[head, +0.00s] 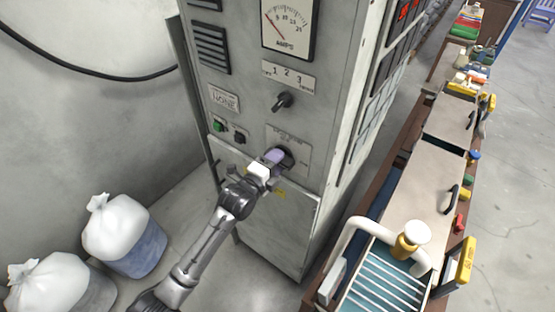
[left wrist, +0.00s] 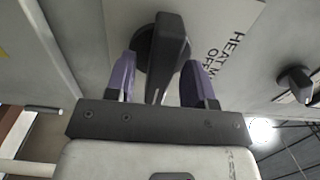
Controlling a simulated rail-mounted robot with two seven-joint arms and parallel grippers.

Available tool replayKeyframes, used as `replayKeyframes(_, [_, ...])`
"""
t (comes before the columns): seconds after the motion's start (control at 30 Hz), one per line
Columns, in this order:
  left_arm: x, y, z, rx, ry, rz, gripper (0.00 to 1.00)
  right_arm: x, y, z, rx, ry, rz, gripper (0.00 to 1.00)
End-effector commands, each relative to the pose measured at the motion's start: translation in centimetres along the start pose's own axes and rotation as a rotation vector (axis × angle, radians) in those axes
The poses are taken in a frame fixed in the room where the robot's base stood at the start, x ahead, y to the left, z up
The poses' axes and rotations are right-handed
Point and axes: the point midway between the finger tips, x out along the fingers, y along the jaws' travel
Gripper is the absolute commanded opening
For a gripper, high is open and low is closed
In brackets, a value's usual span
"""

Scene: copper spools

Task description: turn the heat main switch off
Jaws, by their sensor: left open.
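The heat main switch is a black rotary knob with a bar handle on the front of the grey cabinet; it shows in the head view (head: 288,157), partly hidden by my gripper, and in the left wrist view (left wrist: 170,40). Its plate (left wrist: 225,40) reads "HEAT M..." and "OFF", partly cut off. My left gripper (head: 274,156) is at the switch. In the left wrist view its two purple fingers (left wrist: 160,75) are open, one on each side of the bar handle, with gaps visible. My right gripper is in neither view.
Above the switch are another black rotary knob (head: 283,101) marked 1 2 3 and an amps gauge (head: 288,25). A green button (head: 218,125) and a small black knob (head: 239,137) sit to its left. White sacks (head: 122,232) stand lower left; a long bench (head: 408,180) runs along the right.

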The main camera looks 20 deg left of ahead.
Motion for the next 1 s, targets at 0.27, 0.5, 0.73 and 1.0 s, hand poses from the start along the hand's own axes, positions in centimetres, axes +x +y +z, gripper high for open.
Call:
replayKeyframes(0.27, [0.81,-0.01,-0.02,0.001,0.000,0.000,0.49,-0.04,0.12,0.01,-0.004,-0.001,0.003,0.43])
replayKeyframes(0.5, [0.79,0.00,-0.02,0.000,0.000,0.000,0.45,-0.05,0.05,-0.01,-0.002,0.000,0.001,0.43])
replayKeyframes(0.73, [0.78,0.01,-0.01,0.000,0.000,0.001,0.23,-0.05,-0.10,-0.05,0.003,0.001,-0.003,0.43])
replayKeyframes(1.0, [0.77,0.02,0.00,0.000,0.000,0.001,0.00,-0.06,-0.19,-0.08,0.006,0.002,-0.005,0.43])
